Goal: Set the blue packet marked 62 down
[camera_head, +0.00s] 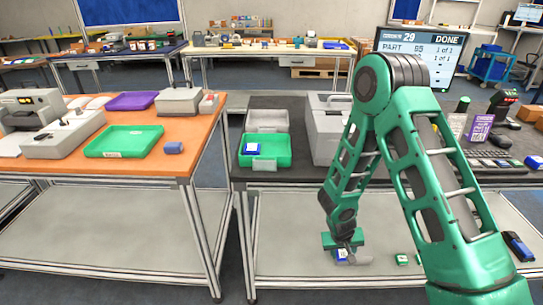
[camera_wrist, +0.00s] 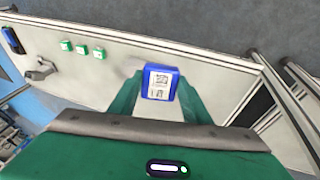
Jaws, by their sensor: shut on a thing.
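The blue packet (camera_wrist: 160,83) has a white label with a square code and sits between the fingers of my gripper (camera_wrist: 158,95) in the wrist view. Its number is too small to read. In the head view, my gripper (camera_head: 343,246) points down at the lower shelf (camera_head: 290,235) of the dark-topped table, shut on the packet (camera_head: 341,255). The packet is low over the shelf; I cannot tell whether it touches. The green fingers hide its sides.
Small green-and-white packets (camera_wrist: 82,50) and a grey object (camera_wrist: 40,70) lie on the shelf. A dark blue device (camera_head: 518,246) is at its right. Above, a green tray (camera_head: 276,160) holds a blue-and-white item. A screen (camera_head: 420,52) reads DONE. Shelf left of my gripper is clear.

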